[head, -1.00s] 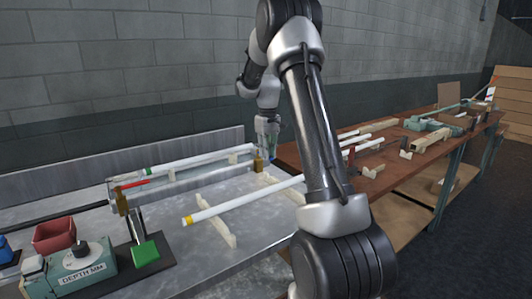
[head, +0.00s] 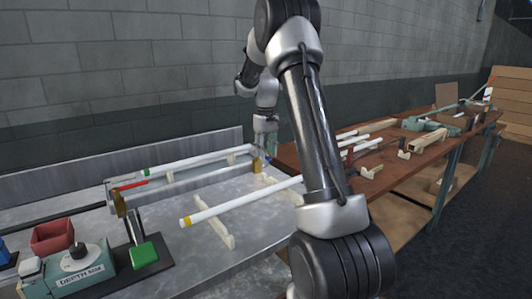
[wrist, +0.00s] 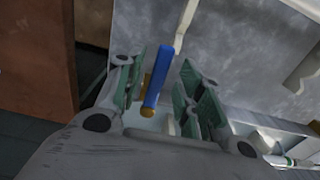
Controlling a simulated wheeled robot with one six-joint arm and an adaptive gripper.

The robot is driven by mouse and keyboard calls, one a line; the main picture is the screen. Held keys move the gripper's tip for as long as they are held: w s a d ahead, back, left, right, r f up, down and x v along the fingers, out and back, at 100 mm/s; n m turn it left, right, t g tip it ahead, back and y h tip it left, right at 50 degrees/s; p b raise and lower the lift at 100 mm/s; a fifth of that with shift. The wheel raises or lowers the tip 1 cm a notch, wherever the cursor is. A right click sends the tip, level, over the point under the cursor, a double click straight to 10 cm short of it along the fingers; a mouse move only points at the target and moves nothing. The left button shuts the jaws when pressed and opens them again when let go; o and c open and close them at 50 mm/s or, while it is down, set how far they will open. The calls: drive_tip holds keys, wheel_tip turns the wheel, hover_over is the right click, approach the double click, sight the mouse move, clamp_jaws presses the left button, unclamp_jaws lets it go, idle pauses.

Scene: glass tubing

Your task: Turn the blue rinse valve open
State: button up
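The blue rinse valve handle (wrist: 159,75) shows in the wrist view as a long, slightly tilted bar with a brass-coloured end (wrist: 147,112). My gripper (wrist: 164,62) is open, with one green-padded finger on each side of the handle. Narrow gaps show between the handle and both fingers, so it does not look clamped. In the head view my gripper (head: 266,146) points down at the far right end of the metal bench, beside a brass block (head: 256,165). The handle is mostly hidden there by the fingers.
A glass tube with a green band (head: 190,162) lies along the bench rig just left of my gripper. A yellow-ended tube (head: 235,205) rests on pale supports in front. A wooden table (head: 400,165) with more tubes stands at right. A grey wall is behind.

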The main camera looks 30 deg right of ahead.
wheel_tip(320, 180, up, 12)
drive_tip(key=shift+f, duration=0.25)
idle(0.5)
